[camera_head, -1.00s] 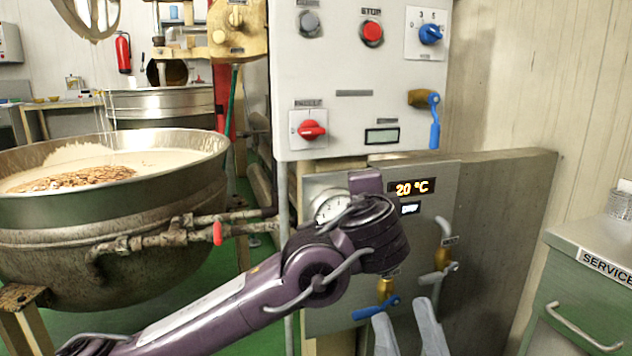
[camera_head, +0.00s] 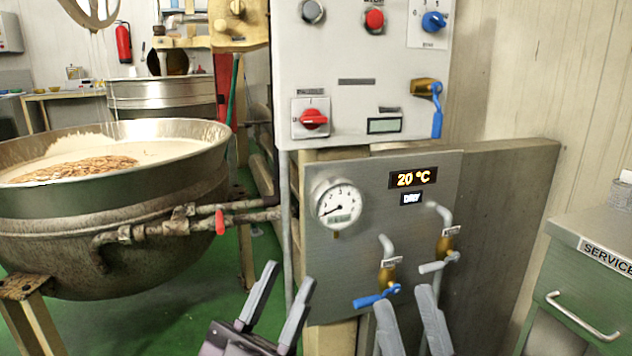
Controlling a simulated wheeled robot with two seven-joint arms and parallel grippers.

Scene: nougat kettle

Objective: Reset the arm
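My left gripper (camera_head: 290,274) is at the bottom centre, its two grey fingers apart and pointing up. It is empty, in front of the green floor and left of the grey gauge panel. My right gripper (camera_head: 402,297) is at the bottom, right of the left one. Its two pale fingers are apart and nothing shows between them. They overlap the panel's lower part in the picture, just below the blue-handled valve (camera_head: 378,297). Most of both arms is outside the view.
The large kettle (camera_head: 110,240) with pale mass and nuts stands at the left. A white control box (camera_head: 355,95) hangs above the grey panel (camera_head: 300,250), which has a round gauge (camera_head: 338,204). A green service cabinet (camera_head: 590,310) is at the right.

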